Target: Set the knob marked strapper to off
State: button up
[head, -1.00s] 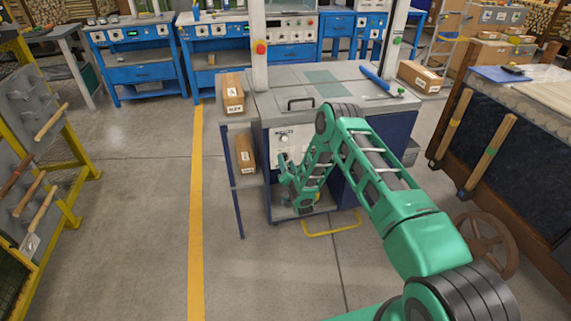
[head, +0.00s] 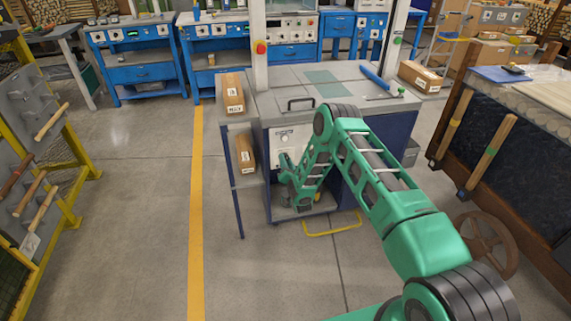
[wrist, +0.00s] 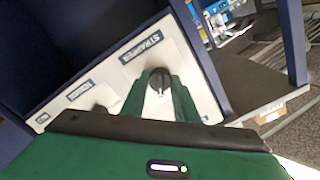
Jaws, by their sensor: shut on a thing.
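The strapper knob (wrist: 160,79) is dark and round, below a label reading STRAPPER (wrist: 141,46) on a pale panel (wrist: 205,85) in the wrist view. My gripper (wrist: 158,92) is shut on this knob, one green finger on each side. A light mark shows on the knob between the fingers; I cannot read an off position. In the head view the panel (head: 296,134) is on the front of the grey-topped machine (head: 340,95), and my arm hides the strapper knob there.
A second knob (wrist: 99,108) sits beside the strapper knob under its own blurred label, partly behind my gripper. A side shelf with cardboard boxes (head: 233,95) stands left of the machine. A yellow floor bar (head: 331,231) lies in front. The floor to the left is open.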

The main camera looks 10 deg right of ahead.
jog(key=shift+n, duration=5.7)
jog(key=o, duration=1.1)
jog(key=shift+c, duration=0.2)
jog(key=s, duration=1)
jog(key=shift+s, duration=0.35)
